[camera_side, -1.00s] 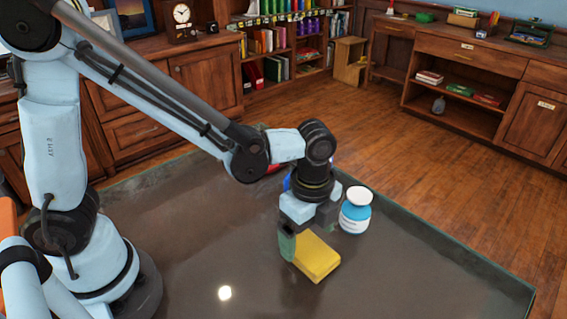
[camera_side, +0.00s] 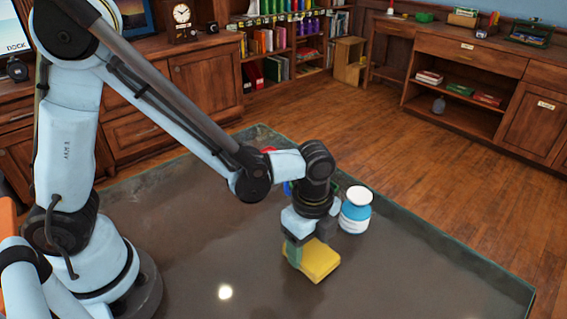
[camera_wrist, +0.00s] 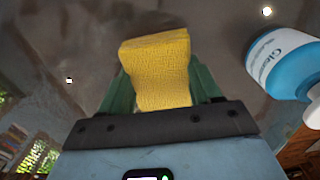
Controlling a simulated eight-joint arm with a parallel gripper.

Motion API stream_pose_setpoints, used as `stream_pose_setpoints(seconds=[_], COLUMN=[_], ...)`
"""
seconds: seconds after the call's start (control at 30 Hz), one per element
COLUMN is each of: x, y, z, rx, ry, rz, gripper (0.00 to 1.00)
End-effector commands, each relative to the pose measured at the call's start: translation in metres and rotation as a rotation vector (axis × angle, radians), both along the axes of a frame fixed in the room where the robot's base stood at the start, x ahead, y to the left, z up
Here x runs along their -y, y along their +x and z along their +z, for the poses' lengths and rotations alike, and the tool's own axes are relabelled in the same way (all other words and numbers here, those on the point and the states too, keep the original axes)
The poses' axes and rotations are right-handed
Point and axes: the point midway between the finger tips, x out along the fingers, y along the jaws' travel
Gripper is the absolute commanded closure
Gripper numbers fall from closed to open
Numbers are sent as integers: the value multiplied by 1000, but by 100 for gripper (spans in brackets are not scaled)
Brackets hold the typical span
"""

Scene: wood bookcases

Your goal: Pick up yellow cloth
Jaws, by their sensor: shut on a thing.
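The yellow cloth (camera_side: 319,262) is a thick folded block on the dark table in the side view. It also shows in the wrist view (camera_wrist: 158,62), between the green fingers of my gripper (camera_wrist: 160,88). In the side view my gripper (camera_side: 307,252) points down at the cloth, with a green finger on its near left side. The gripper is shut on the cloth. Part of the cloth is hidden behind that finger. I cannot tell whether the cloth touches the table.
A white and blue bottle (camera_side: 355,210) stands just right of my gripper; it also shows in the wrist view (camera_wrist: 284,64). Red and blue things (camera_side: 287,188) are partly hidden behind my arm. The dark table (camera_side: 420,270) has a raised rim and is clear to the right and front.

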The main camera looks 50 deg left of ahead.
Motion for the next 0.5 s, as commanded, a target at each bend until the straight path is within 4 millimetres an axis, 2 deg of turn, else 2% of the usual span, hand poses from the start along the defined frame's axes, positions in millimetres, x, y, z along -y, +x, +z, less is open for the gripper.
stream_pose_setpoints(seconds=[0.33,0.5], x=[0,0], y=[0,0], z=[3,15], rx=[0,0], ry=[0,0], rz=[0,0], gripper=[67,67])
